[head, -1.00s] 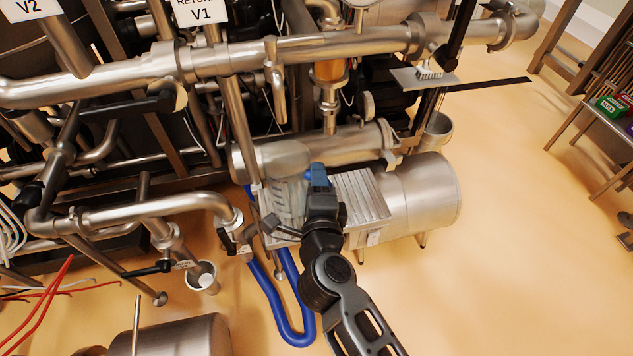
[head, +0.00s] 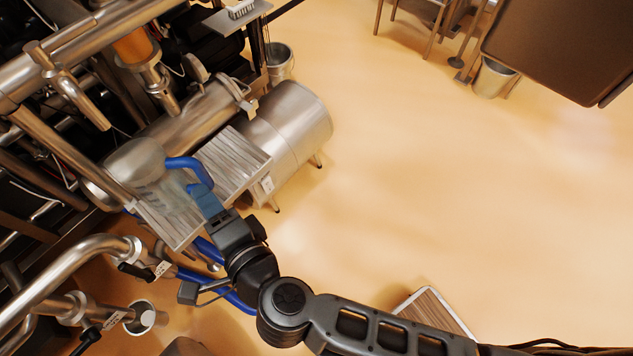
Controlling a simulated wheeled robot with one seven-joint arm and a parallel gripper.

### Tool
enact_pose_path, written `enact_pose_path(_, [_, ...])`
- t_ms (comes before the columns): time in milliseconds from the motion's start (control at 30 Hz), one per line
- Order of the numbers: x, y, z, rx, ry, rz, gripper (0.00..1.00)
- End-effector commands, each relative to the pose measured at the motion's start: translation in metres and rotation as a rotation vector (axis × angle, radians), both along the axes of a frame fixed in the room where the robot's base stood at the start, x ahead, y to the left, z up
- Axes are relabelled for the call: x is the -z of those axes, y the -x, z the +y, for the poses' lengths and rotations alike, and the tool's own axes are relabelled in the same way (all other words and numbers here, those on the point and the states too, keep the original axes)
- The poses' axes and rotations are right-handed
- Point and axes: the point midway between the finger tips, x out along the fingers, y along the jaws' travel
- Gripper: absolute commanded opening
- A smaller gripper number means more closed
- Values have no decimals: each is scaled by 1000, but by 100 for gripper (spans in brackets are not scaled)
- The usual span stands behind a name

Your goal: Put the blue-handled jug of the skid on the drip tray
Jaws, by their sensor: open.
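The jug (head: 140,163) is clear with a blue handle (head: 188,166) on its right side. It appears to stand upright on the left part of the drip tray (head: 237,158), a ribbed metal plate; its base is hard to make out. My gripper (head: 206,196) is open at the lower end of the handle, in front of the tray. Its blue fingertips are close to the handle, and I cannot tell whether they touch it.
A steel cylinder (head: 290,125) lies right behind the tray. Pipes and valves (head: 75,260) crowd the left side. A blue hose (head: 235,300) runs below my gripper. The floor (head: 420,180) to the right is clear up to a brown table (head: 565,45).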

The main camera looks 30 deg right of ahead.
Motion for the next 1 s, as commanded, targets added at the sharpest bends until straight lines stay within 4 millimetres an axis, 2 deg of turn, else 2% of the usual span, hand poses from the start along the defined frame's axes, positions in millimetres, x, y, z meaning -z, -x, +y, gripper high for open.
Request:
enact_pose_path(133, [0,7,-13,13,32,-15,46])
enact_pose_path(267, [-4,31,-55,49,153,-71,46])
enact_pose_path(400, [-18,76,-111,80,380,-146,46])
enact_pose_path(600, [-45,146,-166,62,744,-195,46])
enact_pose_path(800, [-70,215,-195,-29,1124,-164,46])
enact_pose_path(1000, [-90,269,-211,-169,1450,-74,46])
